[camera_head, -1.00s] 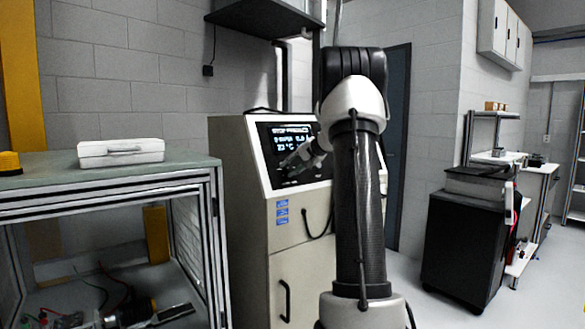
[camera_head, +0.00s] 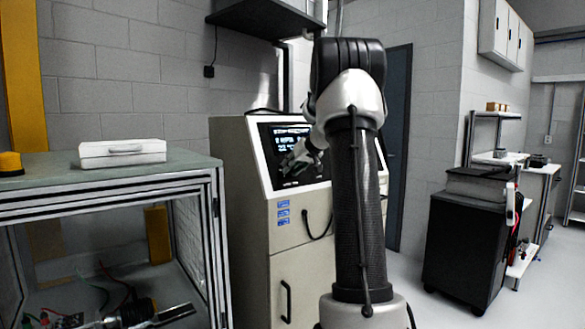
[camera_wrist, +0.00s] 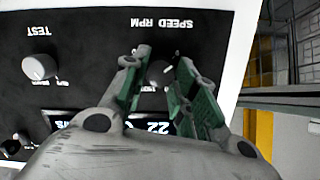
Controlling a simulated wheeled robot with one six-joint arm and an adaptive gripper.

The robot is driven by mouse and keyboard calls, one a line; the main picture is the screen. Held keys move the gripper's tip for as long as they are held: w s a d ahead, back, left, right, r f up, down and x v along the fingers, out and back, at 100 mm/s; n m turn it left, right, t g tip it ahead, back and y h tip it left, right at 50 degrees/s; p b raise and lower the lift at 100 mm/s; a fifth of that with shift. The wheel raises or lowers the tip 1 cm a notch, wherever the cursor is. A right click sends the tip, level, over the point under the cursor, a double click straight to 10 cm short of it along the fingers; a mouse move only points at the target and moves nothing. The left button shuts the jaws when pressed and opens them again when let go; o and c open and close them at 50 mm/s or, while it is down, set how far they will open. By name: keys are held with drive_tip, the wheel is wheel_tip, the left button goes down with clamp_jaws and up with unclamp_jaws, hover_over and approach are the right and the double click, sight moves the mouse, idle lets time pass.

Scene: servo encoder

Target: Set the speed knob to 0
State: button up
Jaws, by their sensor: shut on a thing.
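The control panel (camera_head: 262,160) is the dark sloped front on top of a beige cabinet. In the wrist view the panel appears upside down, with the label SPEED RPM (camera_wrist: 162,23). The speed knob (camera_wrist: 158,73) sits below that label, between the green fingers, and is mostly hidden by them. My gripper (camera_wrist: 162,62) is shut on the speed knob, one finger on each side. In the head view my gripper (camera_head: 300,160) is at the panel, just below the lit display (camera_head: 290,138). The knob's pointer and setting cannot be read.
A TEST knob (camera_wrist: 40,67) is left of my gripper in the wrist view. A workbench (camera_head: 190,176) with a white case (camera_head: 122,152) stands left of the cabinet. A black cabinet (camera_head: 460,240) stands right. Open floor lies between it and my arm.

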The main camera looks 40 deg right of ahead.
drive_tip(key=shift+n, duration=0.5)
drive_tip(key=o, duration=1)
drive_tip(key=shift+o, duration=0.2)
drive_tip(key=v, duration=1.2)
drive_tip(key=shift+a, duration=0.15)
